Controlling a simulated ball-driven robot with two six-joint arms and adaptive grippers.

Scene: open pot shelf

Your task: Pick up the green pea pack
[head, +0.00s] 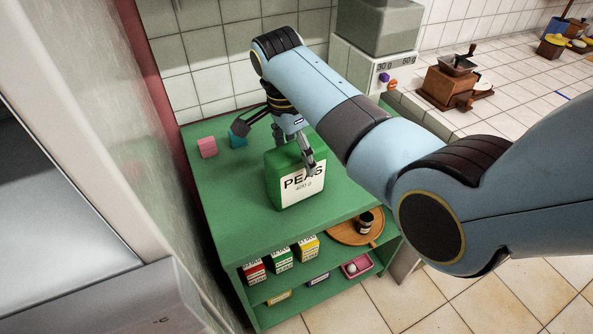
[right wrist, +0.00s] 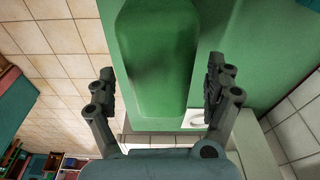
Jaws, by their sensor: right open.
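The green pea pack (head: 283,190), with a white label reading PEAS 400 g, stands upright on the green shelf top (head: 235,205). My right gripper (head: 277,146) is open above and around the upper part of the pack, coming from behind it. One finger shows in front of the pack's right top edge, the other off to its back left. In the right wrist view the pack (right wrist: 155,65) lies between the two spread fingers (right wrist: 160,78), nearer the left one; a gap shows on the right. I cannot tell whether the left finger touches it. My left gripper is not in view.
A pink cube (head: 207,147) and a teal cube (head: 237,140) sit at the shelf top's back left. Small packs (head: 282,260), a round wooden board (head: 357,232) and a pink tray (head: 357,267) are on lower levels. A scale (head: 385,68) and coffee grinder (head: 452,85) stand behind right.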

